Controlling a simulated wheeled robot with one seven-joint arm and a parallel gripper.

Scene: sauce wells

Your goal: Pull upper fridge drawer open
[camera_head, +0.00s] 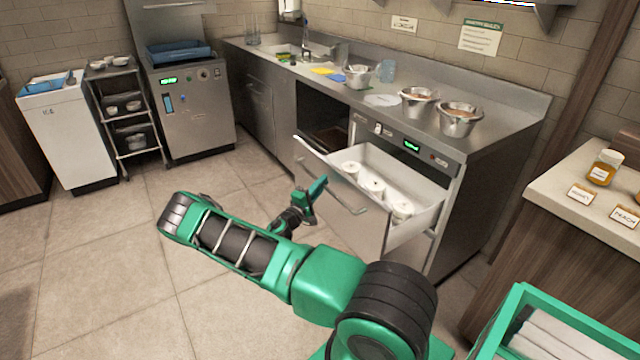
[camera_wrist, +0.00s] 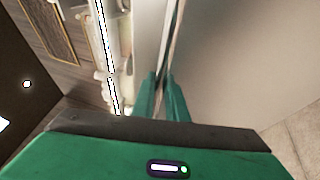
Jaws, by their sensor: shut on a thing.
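The upper fridge drawer (camera_head: 425,216) stands pulled out under the steel counter, with several white tubs (camera_head: 372,186) inside. A bar handle (camera_head: 358,211) runs along its pale front panel (camera_head: 345,222). My gripper (camera_head: 314,190) is at the left part of that handle, in front of the panel. In the wrist view, the fingers of my gripper (camera_wrist: 161,82) are close together on a thin bar beside the drawer front (camera_wrist: 225,60). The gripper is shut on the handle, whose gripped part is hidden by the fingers.
Metal bowls (camera_head: 460,119) stand on the counter above. An open dark compartment (camera_head: 322,115) is left of the drawer. A wooden counter with jars (camera_head: 605,167) and a green crate (camera_head: 517,300) are at the right. The tiled floor at left is clear.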

